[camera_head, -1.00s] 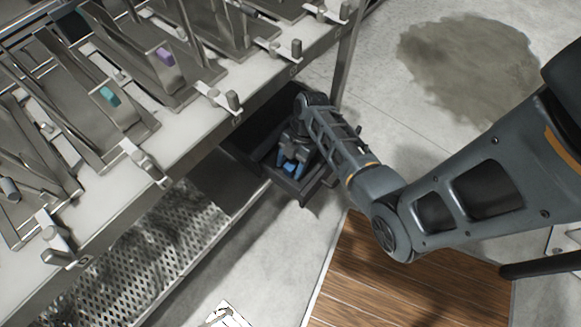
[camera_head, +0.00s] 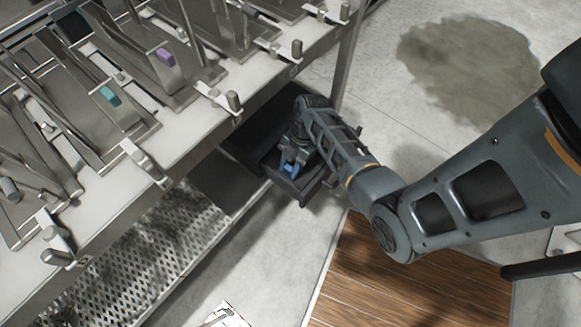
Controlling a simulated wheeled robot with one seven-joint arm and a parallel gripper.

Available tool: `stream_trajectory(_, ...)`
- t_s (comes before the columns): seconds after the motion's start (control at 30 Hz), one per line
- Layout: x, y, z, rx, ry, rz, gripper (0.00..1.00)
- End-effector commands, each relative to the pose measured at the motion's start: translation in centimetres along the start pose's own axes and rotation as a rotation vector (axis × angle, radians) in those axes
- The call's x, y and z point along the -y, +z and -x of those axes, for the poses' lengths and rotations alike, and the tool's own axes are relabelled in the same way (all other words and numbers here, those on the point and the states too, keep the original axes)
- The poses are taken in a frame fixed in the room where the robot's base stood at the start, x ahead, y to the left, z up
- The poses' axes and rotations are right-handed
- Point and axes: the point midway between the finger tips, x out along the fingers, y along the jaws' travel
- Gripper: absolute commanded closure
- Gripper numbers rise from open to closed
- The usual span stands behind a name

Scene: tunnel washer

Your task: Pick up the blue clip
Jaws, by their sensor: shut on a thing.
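The arm's wrist hides part of the gripper, and only a little of the clip shows below the fingers. I cannot tell whether the clip still touches the bin floor.
The steel bench (camera_head: 205,115) with its clamps and upright plates overhangs the bin. A perforated metal shelf (camera_head: 150,250) lies to the left. A wooden board (camera_head: 400,275) is on the floor in front. A dark stain (camera_head: 470,65) marks open floor at the back right.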

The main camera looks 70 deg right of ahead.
Motion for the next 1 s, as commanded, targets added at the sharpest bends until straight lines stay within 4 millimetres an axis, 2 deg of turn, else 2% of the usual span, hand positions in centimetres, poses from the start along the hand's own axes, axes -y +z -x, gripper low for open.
stream_trajectory(0.27,0.0,-0.3,0.7,0.0,0.0,0.001,0.93)
stream_trajectory(0.37,-0.1,-0.7,1.6,0.001,0.001,0.002,0.93)
stream_trajectory(0.5,-0.1,-1.7,4.1,0.002,0.003,0.004,0.93)
stream_trajectory(0.8,4.4,1.5,9.3,0.001,0.001,-0.003,0.93)
stream_trajectory(1.0,6.4,2.9,11.8,0.001,0.001,-0.002,0.93)
